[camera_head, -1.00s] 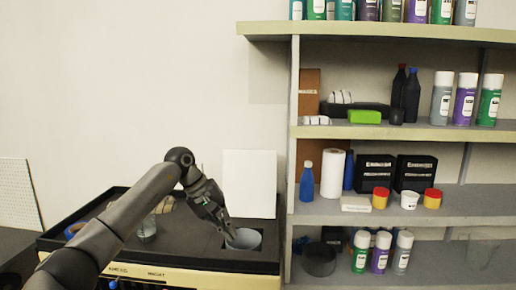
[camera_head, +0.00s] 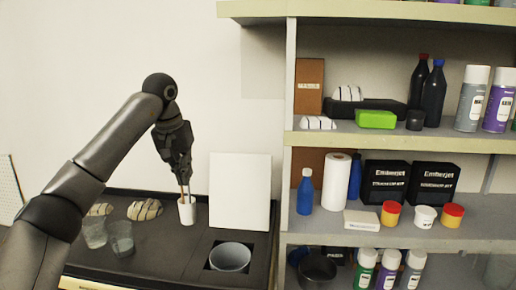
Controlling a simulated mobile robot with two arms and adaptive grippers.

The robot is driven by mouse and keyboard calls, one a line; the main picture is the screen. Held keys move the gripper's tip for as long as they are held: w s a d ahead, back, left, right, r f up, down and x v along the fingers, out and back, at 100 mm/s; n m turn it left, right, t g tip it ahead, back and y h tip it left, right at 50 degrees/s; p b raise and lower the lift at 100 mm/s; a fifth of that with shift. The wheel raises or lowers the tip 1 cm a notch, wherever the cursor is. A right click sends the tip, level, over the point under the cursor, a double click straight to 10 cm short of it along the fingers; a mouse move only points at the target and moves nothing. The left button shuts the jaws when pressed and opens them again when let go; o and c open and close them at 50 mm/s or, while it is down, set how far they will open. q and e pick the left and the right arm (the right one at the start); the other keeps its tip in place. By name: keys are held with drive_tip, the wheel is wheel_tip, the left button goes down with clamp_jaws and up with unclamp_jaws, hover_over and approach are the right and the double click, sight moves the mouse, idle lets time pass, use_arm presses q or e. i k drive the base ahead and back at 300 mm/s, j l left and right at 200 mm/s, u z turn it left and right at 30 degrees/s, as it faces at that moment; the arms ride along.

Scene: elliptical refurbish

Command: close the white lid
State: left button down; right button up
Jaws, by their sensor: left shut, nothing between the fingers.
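The white lid (camera_head: 240,192) is a flat square panel. It stands upright at the back of the dark counter, behind a square opening that holds a grey round bin (camera_head: 230,257). The lid is open and the bin's mouth is uncovered. My left gripper (camera_head: 183,181) points down, left of the lid and apart from it. It is shut and appears empty, just above a white cup (camera_head: 187,211) with thin brown sticks. I cannot tell whether its fingertips touch the sticks. My right gripper is not in view.
Two clear glasses (camera_head: 120,239) and striped tan objects (camera_head: 145,210) sit on the counter at left. A shelf unit (camera_head: 290,130) with bottles, black boxes and cans stands close to the lid's right. The counter between the cup and the bin is clear.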

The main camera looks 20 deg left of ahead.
sight(240, 196)
drive_tip(key=i, duration=1.35)
